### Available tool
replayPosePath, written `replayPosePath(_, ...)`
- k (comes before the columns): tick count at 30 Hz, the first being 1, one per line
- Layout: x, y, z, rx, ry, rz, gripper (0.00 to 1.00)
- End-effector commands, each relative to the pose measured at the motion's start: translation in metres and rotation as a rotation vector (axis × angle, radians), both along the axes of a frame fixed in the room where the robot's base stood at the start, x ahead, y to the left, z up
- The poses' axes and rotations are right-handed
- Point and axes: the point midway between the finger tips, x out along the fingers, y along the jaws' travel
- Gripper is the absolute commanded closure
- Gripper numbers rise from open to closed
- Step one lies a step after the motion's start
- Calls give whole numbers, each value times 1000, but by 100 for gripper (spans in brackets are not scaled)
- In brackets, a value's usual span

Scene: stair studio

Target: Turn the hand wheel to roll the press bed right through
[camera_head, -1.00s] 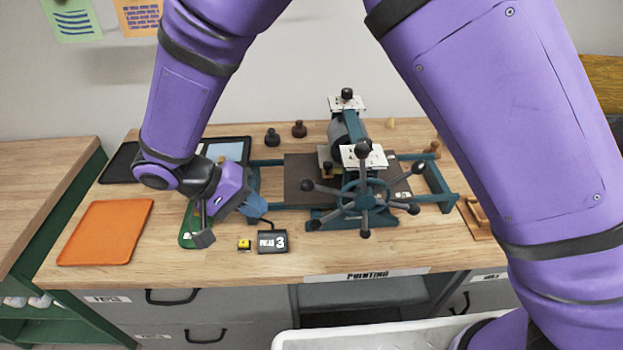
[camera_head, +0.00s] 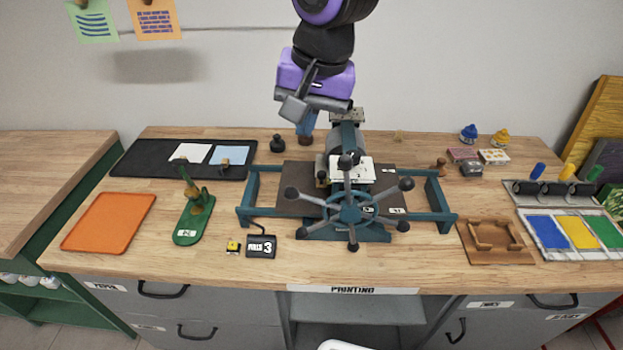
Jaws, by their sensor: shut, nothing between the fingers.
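The press's hand wheel (camera_head: 350,208) faces me, a teal hub with several dark knobbed spokes. It stands at the front of the press frame (camera_head: 438,193). The dark press bed (camera_head: 300,180) lies on the frame under the roller (camera_head: 346,139), with more of it showing left of the roller than right. A white card (camera_head: 352,170) with markings sits at the top of the press. My gripper (camera_head: 292,108) is shut and empty, raised above and behind the press, left of the roller, apart from the wheel. It hides part of the wall and a dark object behind the press.
A green stand (camera_head: 194,220), a small black sign with a 3 (camera_head: 261,246) and a yellow cube (camera_head: 233,246) lie left of the wheel. An orange tray (camera_head: 108,222) is farther left. A wooden holder (camera_head: 495,240) and an ink tray (camera_head: 570,232) are right. Bare tabletop lies before the wheel.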

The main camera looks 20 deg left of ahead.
Motion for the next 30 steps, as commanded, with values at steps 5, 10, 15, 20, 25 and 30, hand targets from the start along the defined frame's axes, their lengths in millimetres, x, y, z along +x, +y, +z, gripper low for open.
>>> replayPosePath(5,0,3,-9,5,-1,3,100)
replayPosePath(10,1,9,-36,2,3,4,100)
replayPosePath(15,3,16,-67,3,2,4,100)
replayPosePath(20,5,22,-96,2,2,5,100)
replayPosePath(25,6,27,-119,3,1,3,100)
replayPosePath(30,8,30,-132,4,-1,2,100)
